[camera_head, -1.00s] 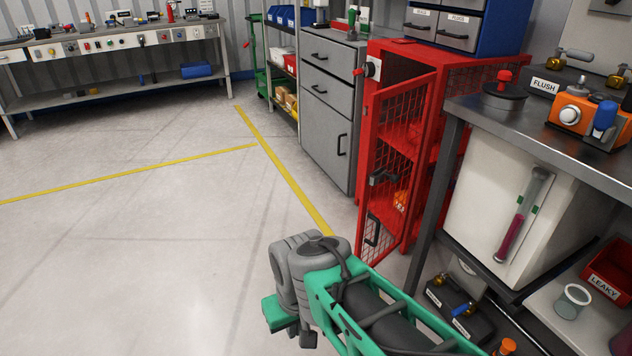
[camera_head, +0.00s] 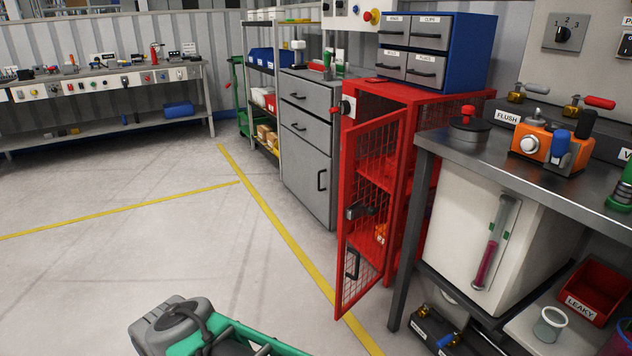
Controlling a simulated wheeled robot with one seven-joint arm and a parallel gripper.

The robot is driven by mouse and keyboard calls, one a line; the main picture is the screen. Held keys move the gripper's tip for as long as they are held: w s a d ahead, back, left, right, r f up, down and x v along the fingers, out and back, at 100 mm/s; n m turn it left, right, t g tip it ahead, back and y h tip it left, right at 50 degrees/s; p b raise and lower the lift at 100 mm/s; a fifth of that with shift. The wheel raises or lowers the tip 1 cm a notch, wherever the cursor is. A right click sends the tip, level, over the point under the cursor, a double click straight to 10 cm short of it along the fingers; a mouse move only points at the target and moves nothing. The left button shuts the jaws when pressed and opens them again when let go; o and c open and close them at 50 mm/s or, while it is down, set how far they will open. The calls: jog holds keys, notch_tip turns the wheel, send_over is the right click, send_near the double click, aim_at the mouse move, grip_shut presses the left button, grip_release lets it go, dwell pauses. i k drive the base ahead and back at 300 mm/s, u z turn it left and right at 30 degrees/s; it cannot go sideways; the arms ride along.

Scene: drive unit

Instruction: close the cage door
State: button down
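The red cage (camera_head: 425,98) stands between a grey cabinet and a steel bench, right of centre. Its red mesh door (camera_head: 378,150) stands open, swung out from the front. A dark latch (camera_head: 361,210) and a dark pull handle (camera_head: 352,264) sit near the door's left edge. Red shelves and some orange items show inside the cage, partly behind the mesh. Only a grey and green part of my arm shows at the bottom edge, apart from the door. My gripper's fingers are not visible.
The steel bench (camera_head: 452,146) stands close to the door's right, with a white box (camera_head: 470,215) and a red bin (camera_head: 597,288) below. The grey drawer cabinet (camera_head: 308,140) stands left of the cage. The floor (camera_head: 130,255) left of the door is clear.

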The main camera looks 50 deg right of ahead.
aim_at(346, 212)
jog(key=z, duration=0.1)
jog(key=i, duration=0.9)
jog(key=z, duration=1.1)
jog(key=i, duration=0.7)
jog(key=z, duration=0.85)
